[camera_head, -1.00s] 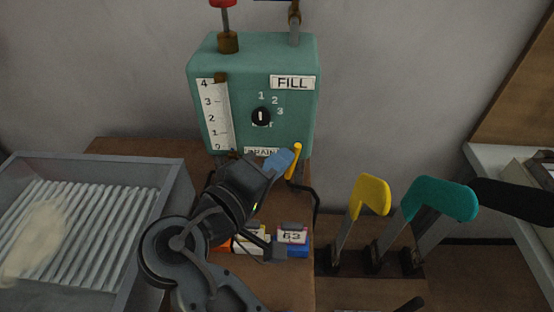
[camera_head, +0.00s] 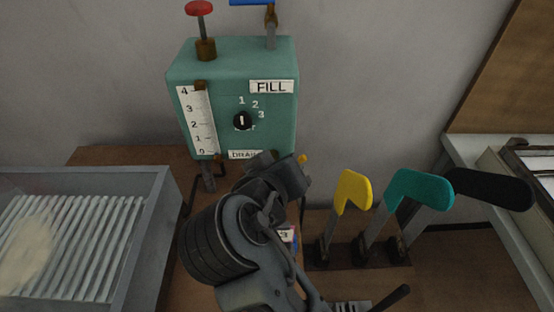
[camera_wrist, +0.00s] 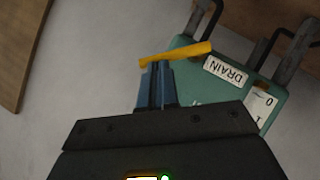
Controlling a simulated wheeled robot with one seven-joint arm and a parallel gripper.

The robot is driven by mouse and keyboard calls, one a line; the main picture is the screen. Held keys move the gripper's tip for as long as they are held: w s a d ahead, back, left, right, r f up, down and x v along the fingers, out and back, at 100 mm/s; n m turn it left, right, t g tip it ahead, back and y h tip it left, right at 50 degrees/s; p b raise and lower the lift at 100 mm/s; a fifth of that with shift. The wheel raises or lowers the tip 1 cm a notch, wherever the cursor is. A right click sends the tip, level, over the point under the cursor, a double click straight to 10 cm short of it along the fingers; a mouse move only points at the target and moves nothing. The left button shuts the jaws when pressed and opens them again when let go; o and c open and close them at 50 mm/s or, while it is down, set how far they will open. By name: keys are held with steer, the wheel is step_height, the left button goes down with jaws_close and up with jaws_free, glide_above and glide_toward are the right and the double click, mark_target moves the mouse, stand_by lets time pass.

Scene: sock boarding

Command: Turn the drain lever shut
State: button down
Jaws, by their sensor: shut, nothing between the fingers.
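The teal tank (camera_head: 235,100) stands against the wall with a DRAIN label (camera_head: 245,154) low on its front. The yellow drain lever shows only as a small tip (camera_head: 302,159) past my arm in the head view. In the wrist view the yellow lever (camera_wrist: 182,53) lies nearly across the picture, its right end near the DRAIN label (camera_wrist: 226,73). My gripper's blue fingers (camera_wrist: 157,67) are shut and empty, with their tips at the lever's left end. They look touching or nearly so; I cannot tell which. My arm hides the fingers in the head view.
A grey ribbed tray (camera_head: 80,240) is at the left. Yellow (camera_head: 353,190), teal (camera_head: 420,187) and black (camera_head: 490,188) lever handles stand at the right. A partly hidden block (camera_head: 289,236) sits behind my arm. Pipes (camera_wrist: 285,45) stick out beside the tank.

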steer(key=d+f+m+y, duration=0.1)
steer(key=y, duration=0.1)
steer(key=d+f+m+y, duration=0.1)
steer(key=m, duration=0.1)
steer(key=shift+d+f+y, duration=0.2)
steer(key=shift+d+y, duration=0.2)
steer(key=shift+d+f, duration=0.1)
stand_by(0.4)
